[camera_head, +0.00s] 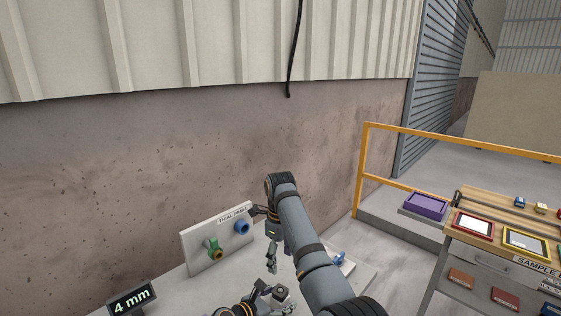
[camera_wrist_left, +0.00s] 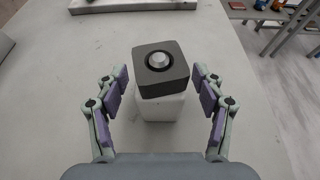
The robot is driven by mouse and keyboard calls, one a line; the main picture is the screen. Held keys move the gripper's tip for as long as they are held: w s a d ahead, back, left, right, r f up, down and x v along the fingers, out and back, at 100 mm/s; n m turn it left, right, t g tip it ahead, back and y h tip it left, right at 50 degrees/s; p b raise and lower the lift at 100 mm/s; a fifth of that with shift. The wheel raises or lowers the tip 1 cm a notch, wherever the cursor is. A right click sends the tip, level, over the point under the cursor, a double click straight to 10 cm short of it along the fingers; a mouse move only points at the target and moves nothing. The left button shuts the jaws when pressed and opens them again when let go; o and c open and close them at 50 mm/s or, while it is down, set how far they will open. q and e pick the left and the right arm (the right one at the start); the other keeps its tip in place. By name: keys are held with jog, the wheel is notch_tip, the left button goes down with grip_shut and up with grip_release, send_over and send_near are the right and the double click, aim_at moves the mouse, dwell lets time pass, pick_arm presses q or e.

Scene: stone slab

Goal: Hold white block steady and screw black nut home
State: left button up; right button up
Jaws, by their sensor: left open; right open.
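The white block (camera_wrist_left: 160,107) stands on the pale slab in the left wrist view. The square black nut (camera_wrist_left: 176,72) sits on top of it, with a round silver stud end showing in its middle. My left gripper (camera_wrist_left: 160,88) is open, with one purple-padded finger on each side of the block and a gap on both sides. In the head view my left gripper (camera_head: 278,299) is low in the picture, around the dark nut (camera_head: 281,291). My right gripper (camera_head: 272,268) is open and empty, pointing down just behind and above the left one.
A white panel (camera_head: 205,238) with green and blue fittings stands behind the slab, left of my right arm. A "4 mm" display (camera_head: 132,299) is at front left. A yellow rail (camera_head: 361,170) and a sample table (camera_head: 480,255) are to the right. The wall is behind.

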pick_arm(q)
jog(key=v, duration=1.1)
jog(key=shift+s+a, duration=0.1)
jog(key=shift+s+a+r, duration=0.2)
jog(key=shift+r, duration=0.1)
